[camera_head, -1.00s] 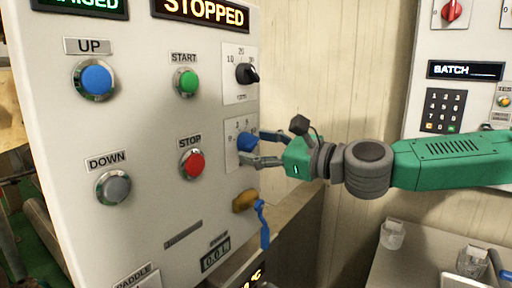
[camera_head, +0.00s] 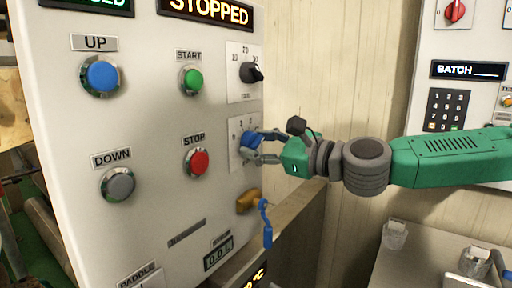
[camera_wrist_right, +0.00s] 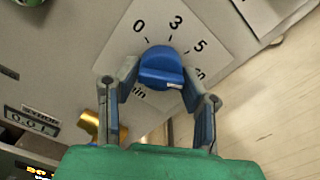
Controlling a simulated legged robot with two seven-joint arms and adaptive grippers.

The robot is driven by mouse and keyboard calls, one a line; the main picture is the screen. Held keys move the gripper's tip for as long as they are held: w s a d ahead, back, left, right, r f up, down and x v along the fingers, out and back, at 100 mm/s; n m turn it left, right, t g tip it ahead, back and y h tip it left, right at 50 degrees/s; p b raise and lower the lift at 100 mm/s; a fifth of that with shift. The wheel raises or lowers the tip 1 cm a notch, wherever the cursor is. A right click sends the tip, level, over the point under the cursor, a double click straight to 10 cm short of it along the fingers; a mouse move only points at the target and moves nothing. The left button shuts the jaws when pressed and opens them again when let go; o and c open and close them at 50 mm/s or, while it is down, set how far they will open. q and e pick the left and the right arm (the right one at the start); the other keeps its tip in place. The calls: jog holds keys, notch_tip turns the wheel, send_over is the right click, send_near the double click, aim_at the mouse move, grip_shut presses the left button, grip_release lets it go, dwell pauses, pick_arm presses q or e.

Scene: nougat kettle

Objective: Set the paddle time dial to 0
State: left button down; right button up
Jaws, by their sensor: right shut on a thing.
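The paddle time dial is a blue knob (camera_head: 251,141) on a white scale plate at the panel's right side. In the right wrist view the knob (camera_wrist_right: 161,66) sits below the marks 0, 3 and 5, with another mark partly hidden at right. The knob's white pointer line is at its lower right, toward that partly hidden mark and away from 0. My right gripper (camera_head: 268,146) is shut on the knob, with one finger on each side, as the right wrist view also shows (camera_wrist_right: 160,84). My left gripper is not in view.
Green START (camera_head: 191,80) and red STOP (camera_head: 197,162) buttons are to the left. A keypad panel (camera_head: 445,110) stands at right.

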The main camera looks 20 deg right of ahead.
jog(key=n, duration=0.2)
jog(key=n+b, duration=0.1)
jog(key=n, duration=0.1)
jog(key=n+b, duration=0.1)
jog(key=shift+f+n, duration=0.25)
jog(key=shift+n, duration=0.15)
jog(key=n+b, duration=0.1)
jog(key=n, duration=0.5)
jog(key=n+b, duration=0.1)
jog(key=n, duration=0.6)
jog(key=shift+r, duration=0.1)
jog(key=n+b, duration=0.1)
jog(key=n, duration=0.3)
jog(key=shift+s+n, duration=0.1)
jog(key=shift+n, duration=0.3)
jog(key=shift+r+n, duration=0.15)
jog(key=shift+n, duration=0.95)
jog(key=shift+r, duration=0.1)
